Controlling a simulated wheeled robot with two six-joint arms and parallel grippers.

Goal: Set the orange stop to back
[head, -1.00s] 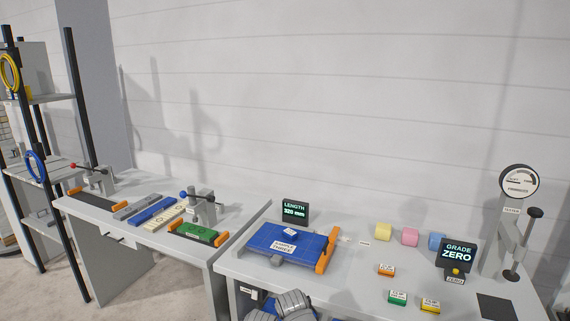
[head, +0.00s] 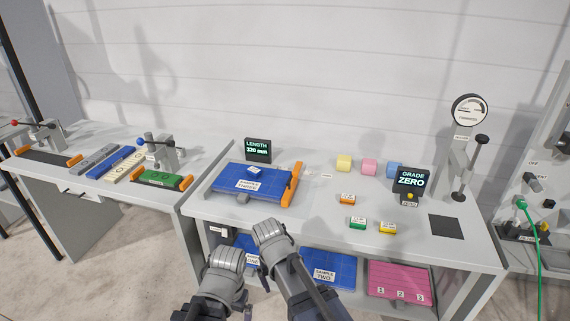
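A long orange stop (head: 292,184) stands along the right edge of a blue board (head: 226,181) on the middle bench. Any setting marks on the stop are too small to read. My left gripper (head: 226,260) is low in front of the bench, apart from the stop. My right gripper (head: 269,232) is by the bench's front edge, below the stop in the picture and apart from it. Both fingertips are too unclear to show whether they are open.
A LENGTH display (head: 257,150) reads 320 mm behind the board. An orange tag block (head: 347,199), a green one (head: 357,223) and a GRADE ZERO display (head: 411,181) are to the right. A shelf below holds a blue SAMPLE TWO board (head: 340,262) and a pink board (head: 387,282).

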